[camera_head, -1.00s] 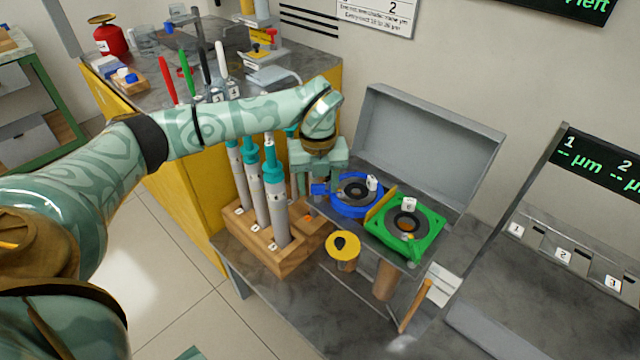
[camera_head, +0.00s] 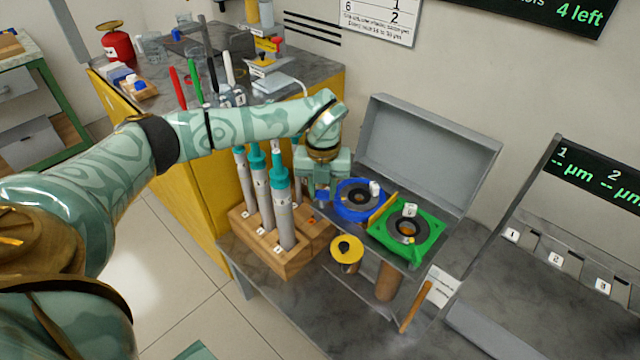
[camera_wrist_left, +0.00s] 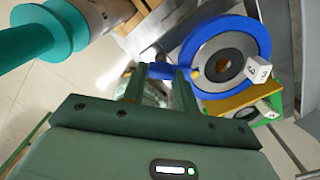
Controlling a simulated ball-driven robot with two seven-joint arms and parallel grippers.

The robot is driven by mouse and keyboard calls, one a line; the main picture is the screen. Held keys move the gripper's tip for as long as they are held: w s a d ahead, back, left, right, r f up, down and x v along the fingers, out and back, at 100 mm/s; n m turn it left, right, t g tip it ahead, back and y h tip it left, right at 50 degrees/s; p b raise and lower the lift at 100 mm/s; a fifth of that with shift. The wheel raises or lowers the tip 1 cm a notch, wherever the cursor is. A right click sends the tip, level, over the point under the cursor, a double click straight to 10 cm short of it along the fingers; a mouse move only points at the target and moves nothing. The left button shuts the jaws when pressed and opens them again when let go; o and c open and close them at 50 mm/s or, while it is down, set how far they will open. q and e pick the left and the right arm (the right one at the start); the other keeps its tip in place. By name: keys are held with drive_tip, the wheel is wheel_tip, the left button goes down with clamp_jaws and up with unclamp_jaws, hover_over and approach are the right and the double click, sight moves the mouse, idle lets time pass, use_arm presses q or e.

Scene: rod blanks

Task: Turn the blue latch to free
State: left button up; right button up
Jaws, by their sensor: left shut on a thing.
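The blue ring fixture (camera_head: 341,212) sits on the grey bench, with a dark round centre and a small white tag. It also shows in the left wrist view (camera_wrist_left: 264,40). The blue latch (camera_wrist_left: 160,70) sticks out from the ring's side, and its end lies between the fingertips. My left gripper (camera_head: 322,193) reaches down beside the ring and is shut on this latch. In the left wrist view its fingers (camera_wrist_left: 158,84) straddle the latch. The fingers hide part of the latch in the head view. My right gripper is not in view.
A green square fixture (camera_head: 432,228) stands right of the ring, with a yellow plate (camera_head: 381,208) between. A wooden rack (camera_head: 285,262) with several teal-topped tools stands close left. A yellow-topped cylinder (camera_head: 347,250) is in front. A grey upright panel (camera_head: 430,150) stands behind.

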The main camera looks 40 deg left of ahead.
use_arm(q)
drive_tip(key=m+p, duration=0.3)
drive_tip(key=shift+r+m, duration=0.3)
drive_tip(key=shift+r, duration=0.05)
drive_tip(key=shift+a+f+m+p, duration=0.1)
drive_tip(key=shift+m+p, duration=0.75)
drive_tip(key=shift+m, duration=0.25)
drive_tip(key=shift+f+m+p, duration=0.15)
drive_tip(key=shift+m+p, duration=0.35)
drive_tip(key=shift+m, duration=0.3)
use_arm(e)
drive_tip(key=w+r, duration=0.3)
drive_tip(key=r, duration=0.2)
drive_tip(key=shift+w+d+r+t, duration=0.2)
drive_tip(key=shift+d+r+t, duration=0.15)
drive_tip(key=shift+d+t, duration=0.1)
use_arm(q)
drive_tip(key=shift+m, duration=0.3)
drive_tip(key=o, duration=1)
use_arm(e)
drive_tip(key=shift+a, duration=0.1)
